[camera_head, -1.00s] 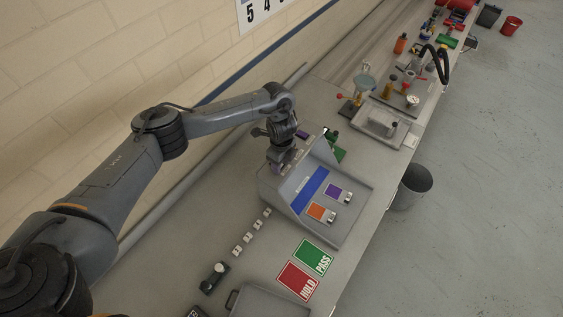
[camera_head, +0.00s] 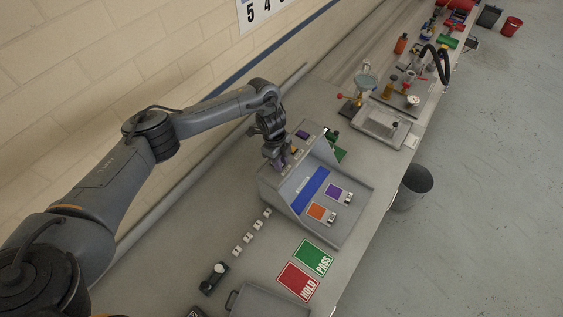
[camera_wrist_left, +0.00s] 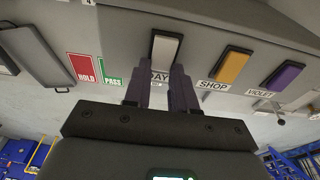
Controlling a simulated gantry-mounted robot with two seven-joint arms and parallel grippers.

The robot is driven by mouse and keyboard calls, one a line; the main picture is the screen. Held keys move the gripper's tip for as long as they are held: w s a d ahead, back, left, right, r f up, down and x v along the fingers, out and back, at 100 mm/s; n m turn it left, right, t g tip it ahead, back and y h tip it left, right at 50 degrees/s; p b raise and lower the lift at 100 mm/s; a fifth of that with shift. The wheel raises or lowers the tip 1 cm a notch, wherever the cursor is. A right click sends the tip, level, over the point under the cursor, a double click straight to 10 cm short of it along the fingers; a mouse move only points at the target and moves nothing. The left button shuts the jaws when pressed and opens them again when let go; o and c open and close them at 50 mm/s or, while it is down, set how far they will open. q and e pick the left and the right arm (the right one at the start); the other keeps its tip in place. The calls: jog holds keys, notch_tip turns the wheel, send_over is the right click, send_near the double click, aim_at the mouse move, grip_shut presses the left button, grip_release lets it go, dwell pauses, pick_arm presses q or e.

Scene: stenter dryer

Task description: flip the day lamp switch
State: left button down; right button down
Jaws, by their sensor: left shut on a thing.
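The light box (camera_head: 318,195) stands on the bench with a row of rocker switches along its top. In the left wrist view the day lamp switch (camera_wrist_left: 163,50) is white, above a partly covered DAY label (camera_wrist_left: 160,77). My left gripper (camera_head: 282,166) is over the near end of that row. The exact contact is hard to see. My right gripper is not in view.
A yellow SHOP switch (camera_wrist_left: 232,66) and a violet switch (camera_wrist_left: 283,76) sit to the right of the day switch. Orange (camera_head: 317,212) and purple (camera_head: 334,190) samples lie in the box. HOLD (camera_head: 298,281) and PASS (camera_head: 313,257) cards lie in front.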

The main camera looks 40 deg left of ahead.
pick_arm(q)
jog(key=shift+a+f+h, duration=0.1)
jog(key=shift+a+h, duration=0.05)
jog(key=shift+h, duration=0.55)
jog(key=c, duration=0.9)
grip_release()
jog(key=shift+r, duration=0.2)
